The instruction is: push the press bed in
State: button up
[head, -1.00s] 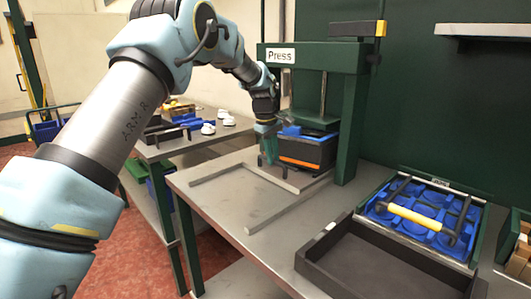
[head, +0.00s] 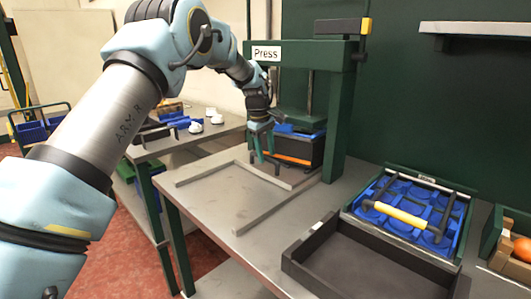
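The green press (head: 339,110), labelled "Press", stands on the grey table. Its bed seems to be the dark box with an orange stripe (head: 297,151) and blue on top, under the press plate (head: 303,119) between the posts. Two pale rails (head: 262,212) lie on the table in front of it. My gripper (head: 264,154) points down at the near left side of the box, with its teal fingers apart and nothing seen between them. I cannot tell whether a finger touches the box.
A black open tray (head: 372,262) and a blue crate with a yellow handle bar (head: 405,217) stand at the right. An orange (head: 522,249) shows at the right edge. The tabletop between the rails is clear. A side table (head: 190,141) holds white items at the left.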

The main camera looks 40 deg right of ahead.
jog(key=shift+a+r, duration=0.1)
jog(key=b+v, duration=0.2)
jog(key=v, duration=0.8)
jog(key=shift+r, duration=0.3)
jog(key=w+a+f+m+y, duration=0.1)
jog(key=w+a+f, duration=0.1)
jog(key=a, duration=1.1)
jog(key=w+a+f, duration=0.2)
jog(key=a+f, duration=0.1)
jog(key=a, duration=1)
jog(key=s+a+f+m, duration=0.1)
jog(key=s+a+f, duration=0.2)
jog(key=s+a, duration=0.5)
jog(key=s+a+f+m+t+y, duration=0.1)
jog(key=s+a+f, duration=0.3)
jog(key=s+a, duration=0.5)
jog(key=a, duration=0.8)
jog(key=shift+f, duration=0.15)
